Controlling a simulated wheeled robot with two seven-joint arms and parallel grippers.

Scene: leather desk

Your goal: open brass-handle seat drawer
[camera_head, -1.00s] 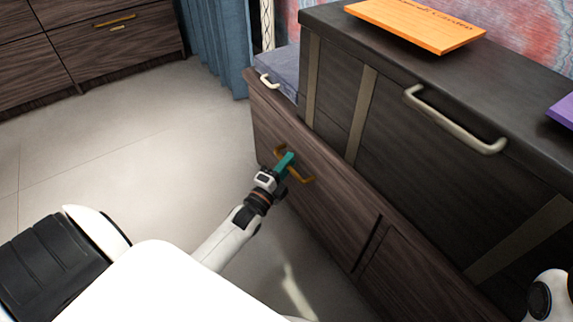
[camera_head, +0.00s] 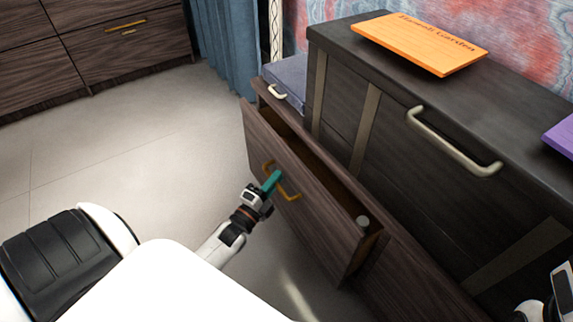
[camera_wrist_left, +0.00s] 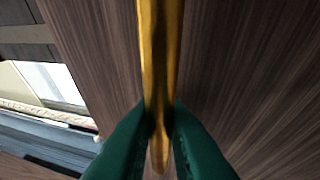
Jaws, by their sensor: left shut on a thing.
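The seat drawer (camera_head: 303,203) has a dark wood front and stands partly open, with a gap showing between its front and the seat body behind. Its brass handle (camera_head: 291,195) is on the drawer front. My left gripper (camera_head: 271,182) has green fingers and is shut on this handle. In the left wrist view the brass handle (camera_wrist_left: 160,60) runs down between the two green fingertips (camera_wrist_left: 159,125), which touch it from both sides. A small grey cylindrical thing (camera_head: 363,224) shows at the right end of the open drawer. Most of the drawer's inside is hidden. A piece of my right arm shows at the lower right; its gripper is not seen.
A black trunk with a pale handle (camera_head: 452,145) stands on the seat behind the drawer. An orange board (camera_head: 420,43) lies on the trunk, and a purple thing (camera_head: 561,136) is at its right. The tiled floor (camera_head: 130,170) left of the drawer is clear.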

